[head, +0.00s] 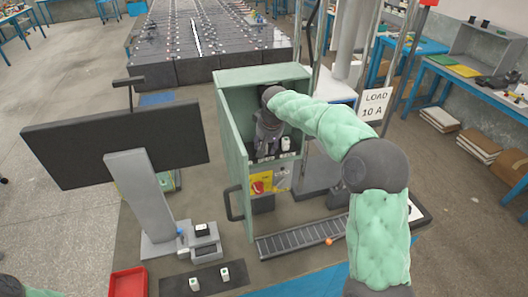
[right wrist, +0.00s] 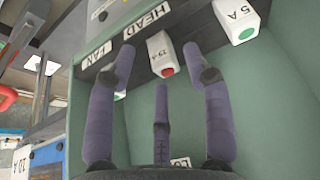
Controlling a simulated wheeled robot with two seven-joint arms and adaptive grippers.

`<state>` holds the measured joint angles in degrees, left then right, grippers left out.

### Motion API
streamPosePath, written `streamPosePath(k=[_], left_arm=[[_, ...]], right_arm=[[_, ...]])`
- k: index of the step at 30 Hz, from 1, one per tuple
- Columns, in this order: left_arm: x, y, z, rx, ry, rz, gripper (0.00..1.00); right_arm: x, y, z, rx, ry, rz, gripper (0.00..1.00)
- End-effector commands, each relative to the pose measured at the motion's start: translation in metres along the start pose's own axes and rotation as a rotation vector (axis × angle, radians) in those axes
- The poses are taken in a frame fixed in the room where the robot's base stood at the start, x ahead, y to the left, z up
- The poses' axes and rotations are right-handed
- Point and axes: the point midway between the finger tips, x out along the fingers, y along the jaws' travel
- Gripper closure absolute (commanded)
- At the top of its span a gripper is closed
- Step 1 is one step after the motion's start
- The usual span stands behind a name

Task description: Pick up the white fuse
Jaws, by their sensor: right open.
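My right gripper (right wrist: 160,60) is open inside the green cabinet, its fingers on either side of a white fuse (right wrist: 158,46) with a red end, below the HEAD label. The fingers look apart from it. A second white fuse (right wrist: 236,20), marked 5 A with a green end, sits to the right. In the head view my right gripper (head: 267,143) is partly hidden by its arm, and one white fuse (head: 286,143) shows beside it. Two more white fuses (head: 194,284) (head: 225,274) stand on a dark mat at the front. My left gripper is out of view.
The green cabinet (head: 231,145) has close walls around my right gripper. A monitor (head: 115,145) stands to the left. A small device (head: 204,249), a red tray (head: 128,283) and a ribbed rail (head: 298,239) lie in front.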

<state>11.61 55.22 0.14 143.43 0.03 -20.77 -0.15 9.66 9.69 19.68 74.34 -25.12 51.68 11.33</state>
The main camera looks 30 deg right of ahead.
Motion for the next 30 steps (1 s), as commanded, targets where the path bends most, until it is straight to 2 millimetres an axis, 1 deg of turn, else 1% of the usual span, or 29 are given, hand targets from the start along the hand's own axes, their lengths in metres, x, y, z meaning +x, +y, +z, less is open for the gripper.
streamPosePath(k=[3, 5, 6, 9, 16, 17, 18, 20, 21, 22, 30], left_arm=[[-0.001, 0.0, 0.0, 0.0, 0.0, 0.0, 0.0], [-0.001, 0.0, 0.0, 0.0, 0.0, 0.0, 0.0], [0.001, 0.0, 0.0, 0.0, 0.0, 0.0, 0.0], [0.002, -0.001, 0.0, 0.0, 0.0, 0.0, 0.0], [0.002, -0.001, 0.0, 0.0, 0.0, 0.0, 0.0], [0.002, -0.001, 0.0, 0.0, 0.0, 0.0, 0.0], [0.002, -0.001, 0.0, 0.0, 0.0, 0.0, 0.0], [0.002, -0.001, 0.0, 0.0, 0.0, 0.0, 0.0], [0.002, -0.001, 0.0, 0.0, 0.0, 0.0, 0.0], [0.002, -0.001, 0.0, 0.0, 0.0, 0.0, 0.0], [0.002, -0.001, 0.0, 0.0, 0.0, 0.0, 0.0]], right_arm=[[0.005, 0.0, -0.013, 0.001, 0.0, 0.0, 0.49], [0.008, 0.0, -0.016, 0.0, -0.001, -0.001, 0.49], [0.013, 0.0, -0.014, 0.0, -0.002, -0.001, 0.49], [0.018, 0.0, -0.014, 0.0, 0.0, -0.001, 0.49], [0.018, 0.0, -0.014, 0.0, 0.0, -0.001, 0.49], [0.018, 0.0, -0.014, 0.0, 0.0, -0.001, 0.55], [0.018, 0.0, -0.014, 0.0, 0.0, -0.001, 0.66], [0.018, 0.0, -0.014, 0.0, 0.0, -0.001, 0.83], [0.018, 0.0, -0.014, 0.0, 0.0, -0.001, 0.94], [0.018, 0.0, -0.014, 0.0, 0.0, -0.001, 1.0], [0.018, -0.001, -0.015, 0.0, 0.001, -0.002, 1.0]])
